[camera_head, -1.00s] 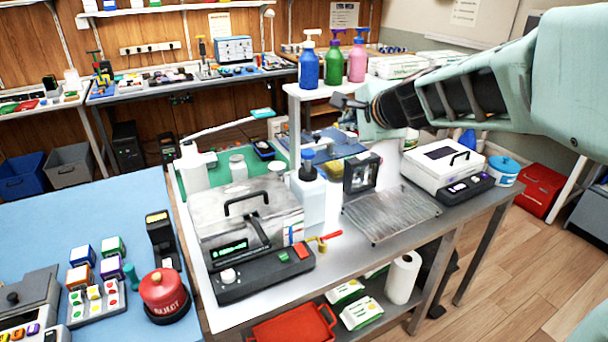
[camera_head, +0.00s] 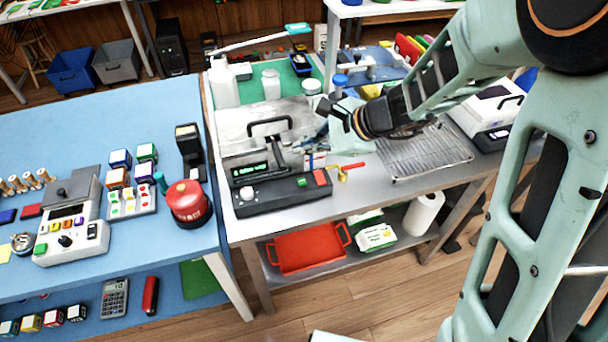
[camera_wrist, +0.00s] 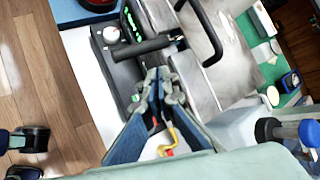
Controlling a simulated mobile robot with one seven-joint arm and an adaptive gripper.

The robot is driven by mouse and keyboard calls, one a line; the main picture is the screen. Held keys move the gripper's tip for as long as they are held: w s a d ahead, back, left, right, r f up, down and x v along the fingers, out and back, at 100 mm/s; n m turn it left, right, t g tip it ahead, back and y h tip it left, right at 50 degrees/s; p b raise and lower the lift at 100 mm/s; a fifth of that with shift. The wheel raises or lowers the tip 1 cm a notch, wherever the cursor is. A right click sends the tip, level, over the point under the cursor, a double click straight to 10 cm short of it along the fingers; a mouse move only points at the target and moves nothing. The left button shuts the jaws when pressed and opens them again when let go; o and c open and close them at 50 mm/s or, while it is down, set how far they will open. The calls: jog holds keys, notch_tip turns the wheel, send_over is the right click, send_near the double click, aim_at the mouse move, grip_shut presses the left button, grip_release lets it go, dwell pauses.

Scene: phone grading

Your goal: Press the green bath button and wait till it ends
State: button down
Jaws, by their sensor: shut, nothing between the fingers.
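The bath (camera_head: 222,128) is a metal tank with a black-handled lid, on the steel table in the head view. Its dark front panel (camera_head: 270,195) carries a white knob, a lit green display (camera_head: 250,170), a small green button (camera_head: 302,182) and a red button (camera_head: 320,177). My gripper (camera_head: 320,135) is shut and empty, above the right front part of the bath, behind the buttons in the picture. In the wrist view my gripper's closed fingertips (camera_wrist: 158,75) hang over the panel's edge near the green button (camera_wrist: 135,98), apparently not touching it.
The black lid handle (camera_head: 270,127) rises close to my gripper. A yellow tool with a red handle (camera_head: 345,172) lies right of the panel. A wire rack (camera_head: 425,150) stands further right. White bottles stand behind the bath. A red eject button (camera_head: 188,202) is on the blue table.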

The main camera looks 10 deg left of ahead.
jog(key=b, duration=0.6)
send_over(304, 182)
notch_tip(304, 182, down, 7)
jog(key=shift+f, duration=0.2)
jog(key=shift+f+b, duration=0.7)
jog(key=shift+b, duration=0.1)
jog(key=shift+f, duration=0.15)
dwell(0.4)
jog(key=shift+f+b, duration=0.3)
jog(key=shift+b, duration=0.3)
jog(key=shift+f+b, duration=0.45)
jog(key=shift+b, duration=0.1)
dwell(0.4)
dwell(0.3)
jog(key=shift+r+p, duration=0.65)
jog(key=shift+r, duration=0.25)
